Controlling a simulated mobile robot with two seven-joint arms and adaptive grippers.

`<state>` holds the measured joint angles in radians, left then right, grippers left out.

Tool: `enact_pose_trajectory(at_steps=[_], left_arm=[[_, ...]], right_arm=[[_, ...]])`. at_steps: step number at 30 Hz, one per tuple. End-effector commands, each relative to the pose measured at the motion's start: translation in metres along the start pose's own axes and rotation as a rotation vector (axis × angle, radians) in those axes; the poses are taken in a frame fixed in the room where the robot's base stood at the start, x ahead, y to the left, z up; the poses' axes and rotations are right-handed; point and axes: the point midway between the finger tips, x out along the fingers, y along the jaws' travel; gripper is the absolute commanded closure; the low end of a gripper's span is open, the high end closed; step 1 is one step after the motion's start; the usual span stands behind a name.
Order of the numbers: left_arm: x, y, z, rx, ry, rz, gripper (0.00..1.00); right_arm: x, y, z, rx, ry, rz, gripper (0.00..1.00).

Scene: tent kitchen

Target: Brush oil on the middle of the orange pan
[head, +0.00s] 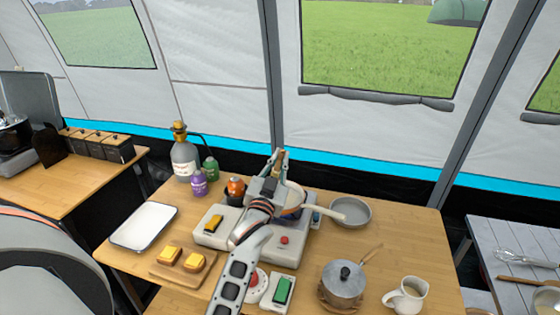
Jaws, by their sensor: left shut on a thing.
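My left gripper (279,178) is above the middle of the table, shut on a thin brown wooden thing (280,156), which looks like the handle of the brush. Its bristles are hidden behind the gripper. A pan with an orange-brown edge (294,214), likely the orange pan, sits on the light stove just beyond my wrist. The gripper and wrist cover most of it, so its middle and any oil do not show. I cannot tell whether the brush touches it. My right gripper is not in view.
A grey pan (352,211) stands to the right of the stove (214,238). A lidded pot (343,282) and a mug (406,296) are at the front right. Bottles (184,160), a white tray (144,226) and a board with yellow-topped pieces (182,266) are on the left.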

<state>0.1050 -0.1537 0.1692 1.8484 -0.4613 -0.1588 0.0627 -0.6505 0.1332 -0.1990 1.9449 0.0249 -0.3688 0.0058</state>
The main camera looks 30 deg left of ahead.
Motion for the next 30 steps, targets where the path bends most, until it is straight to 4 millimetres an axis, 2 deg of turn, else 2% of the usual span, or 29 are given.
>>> enact_pose_trajectory(at_steps=[15,30], left_arm=[[0.006,-0.008,-0.028,0.001,0.002,0.001,1.0],[0.006,-0.008,-0.028,0.001,0.001,0.001,1.0]], right_arm=[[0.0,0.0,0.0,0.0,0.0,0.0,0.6],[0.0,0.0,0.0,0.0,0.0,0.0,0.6]])
